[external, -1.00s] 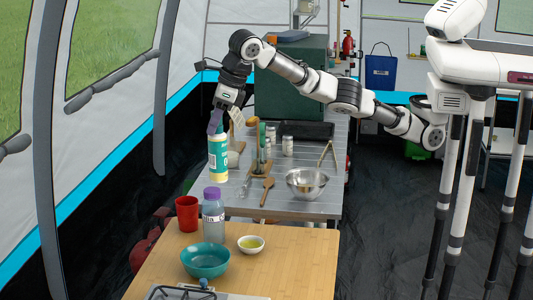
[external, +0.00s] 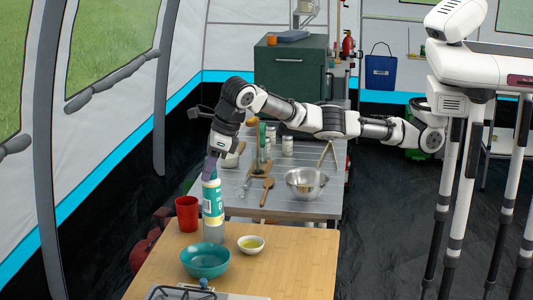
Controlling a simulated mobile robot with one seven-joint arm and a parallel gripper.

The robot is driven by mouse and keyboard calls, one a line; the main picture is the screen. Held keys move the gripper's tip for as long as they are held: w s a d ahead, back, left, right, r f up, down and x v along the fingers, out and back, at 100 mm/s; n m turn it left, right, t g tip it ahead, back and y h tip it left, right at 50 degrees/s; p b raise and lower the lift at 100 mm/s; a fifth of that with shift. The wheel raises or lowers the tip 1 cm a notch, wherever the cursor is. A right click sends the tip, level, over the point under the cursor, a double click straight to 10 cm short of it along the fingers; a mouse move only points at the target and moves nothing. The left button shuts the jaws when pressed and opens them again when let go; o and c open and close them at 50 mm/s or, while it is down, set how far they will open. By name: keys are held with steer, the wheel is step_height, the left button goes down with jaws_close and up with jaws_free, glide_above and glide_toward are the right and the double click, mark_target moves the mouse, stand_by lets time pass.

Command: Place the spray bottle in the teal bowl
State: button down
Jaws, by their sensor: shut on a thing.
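My gripper (external: 210,165) points down and is shut on the top of the spray bottle (external: 213,203), which has a teal and white label. The spray bottle hangs close to upright above the wooden table's far left part. It covers the upper part of a clear bottle (external: 214,234) in this view; I cannot tell whether they touch. The teal bowl (external: 205,260) stands on the wooden table, below and nearer the camera than the spray bottle. Its inside looks empty.
A red cup (external: 187,213) stands left of the clear bottle, and a small white bowl of yellowish liquid (external: 251,244) stands to its right. A stove (external: 180,293) is at the near edge. The wooden table's right side (external: 305,255) is clear. A metal bowl (external: 306,183) stands on the grey table behind.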

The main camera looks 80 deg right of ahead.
glide_above(211, 218)
steer(key=d, duration=0.2)
steer(key=f, duration=0.8)
steer(key=shift+w+d, duration=0.1)
steer(key=shift+w, duration=0.15)
steer(key=shift+f+p, duration=0.5)
steer(key=shift+f, duration=2.2)
steer(key=shift+f+p, duration=0.35)
steer(key=shift+f, duration=0.2)
steer(key=c, duration=1.4)
jaws_free()
steer(key=shift+c, duration=0.2)
steer(key=o, duration=0.3)
